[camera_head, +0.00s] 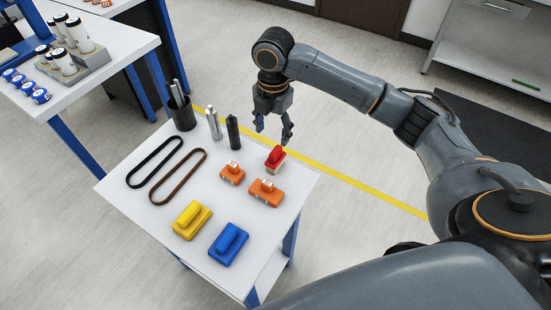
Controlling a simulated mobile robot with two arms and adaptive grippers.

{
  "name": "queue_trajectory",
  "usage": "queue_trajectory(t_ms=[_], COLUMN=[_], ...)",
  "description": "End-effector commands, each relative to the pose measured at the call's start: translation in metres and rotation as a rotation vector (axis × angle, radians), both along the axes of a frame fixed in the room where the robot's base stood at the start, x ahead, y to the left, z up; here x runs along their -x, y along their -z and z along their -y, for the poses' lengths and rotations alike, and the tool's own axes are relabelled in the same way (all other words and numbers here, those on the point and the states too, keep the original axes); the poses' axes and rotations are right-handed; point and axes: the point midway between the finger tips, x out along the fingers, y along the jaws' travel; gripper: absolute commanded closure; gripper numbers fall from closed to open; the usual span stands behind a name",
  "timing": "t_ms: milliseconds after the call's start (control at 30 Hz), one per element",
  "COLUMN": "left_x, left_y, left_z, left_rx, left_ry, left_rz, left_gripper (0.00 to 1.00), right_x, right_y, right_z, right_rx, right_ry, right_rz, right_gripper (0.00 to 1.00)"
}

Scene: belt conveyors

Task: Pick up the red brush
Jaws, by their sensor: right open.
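The red brush (275,156) has a red top and a pale lower part. It stands near the right back edge of the white table (135,208). My right gripper (273,131) is open and empty, pointing down above and just behind the red brush, apart from it as far as I can tell. My left gripper is not in view.
Two orange blocks (266,192), a yellow block (192,220) and a blue block (229,244) lie near the brush. Two belts (178,175), a black cup (182,114) and two upright cylinders (233,131) stand left. Another table (110,52) is at the upper left.

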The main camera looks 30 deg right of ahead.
Motion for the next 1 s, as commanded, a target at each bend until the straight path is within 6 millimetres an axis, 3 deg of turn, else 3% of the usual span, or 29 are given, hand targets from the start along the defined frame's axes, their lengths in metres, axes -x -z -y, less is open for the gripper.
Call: queue_trajectory(t_ms=[100, 233, 600, 867, 1000], left_x=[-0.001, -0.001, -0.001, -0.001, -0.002], left_y=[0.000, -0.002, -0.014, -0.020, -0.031], left_z=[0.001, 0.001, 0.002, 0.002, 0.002], left_rx=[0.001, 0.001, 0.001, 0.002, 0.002], left_ry=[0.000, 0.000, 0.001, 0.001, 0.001], left_rz=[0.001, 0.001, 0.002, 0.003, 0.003], left_gripper=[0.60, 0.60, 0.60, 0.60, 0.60], right_x=[-0.007, -0.008, -0.008, -0.008, -0.008], right_y=[-0.019, -0.017, 0.048, 0.068, 0.087], right_z=[0.017, 0.021, 0.020, 0.018, 0.014], right_rx=[0.013, 0.015, 0.014, 0.013, 0.013], right_ry=[-0.036, -0.052, -0.050, -0.051, -0.051], right_rz=[-0.011, -0.020, -0.020, -0.018, -0.020], right_gripper=[0.40, 0.40, 0.40, 0.40, 0.40])
